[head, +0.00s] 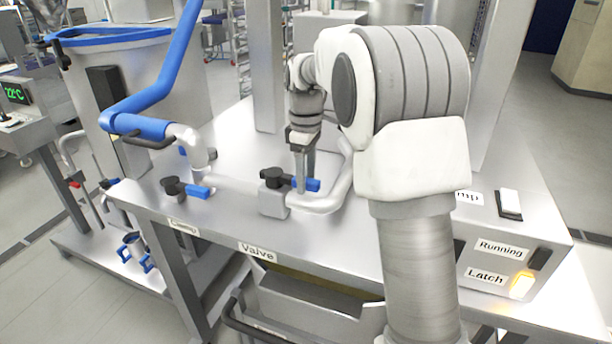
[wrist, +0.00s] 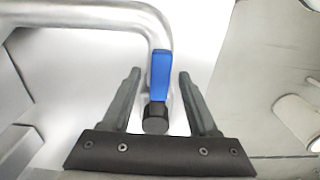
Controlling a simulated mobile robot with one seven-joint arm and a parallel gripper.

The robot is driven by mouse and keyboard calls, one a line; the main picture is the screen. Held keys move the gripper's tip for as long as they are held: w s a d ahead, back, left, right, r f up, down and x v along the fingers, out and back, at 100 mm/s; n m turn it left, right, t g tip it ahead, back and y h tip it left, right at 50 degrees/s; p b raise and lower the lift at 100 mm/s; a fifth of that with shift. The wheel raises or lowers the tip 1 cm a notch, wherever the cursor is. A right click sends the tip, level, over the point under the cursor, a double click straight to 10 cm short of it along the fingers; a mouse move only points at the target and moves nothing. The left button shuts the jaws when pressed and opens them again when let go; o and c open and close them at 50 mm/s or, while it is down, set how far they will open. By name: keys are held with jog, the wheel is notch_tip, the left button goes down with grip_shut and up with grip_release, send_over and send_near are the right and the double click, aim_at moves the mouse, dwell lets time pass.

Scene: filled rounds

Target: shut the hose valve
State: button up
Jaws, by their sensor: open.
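The valve has a blue lever (head: 313,185) on a black hub (head: 272,179), set on the metal pipe behind the "Valve" label (head: 257,251). The lever lies roughly in line with the pipe. My gripper (head: 304,180) points down over it. In the wrist view the blue lever (wrist: 161,75) lies between my two open fingers (wrist: 159,76), with a gap on each side. The black hub (wrist: 155,118) shows near the gripper's palm. My fingertips partly hide the lever in the head view.
A second blue-handled valve (head: 198,191) sits left on the same bench (head: 225,222), near a small label. A blue hose (head: 165,80) rises at left beside a tank. The bent pipe (wrist: 100,14) runs close to my fingers. At right are a white switch (head: 509,202) and a lit "Latch" lamp (head: 521,285).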

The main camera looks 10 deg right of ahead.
jog(key=shift+c, duration=0.3)
grip_shut()
dwell(1.2)
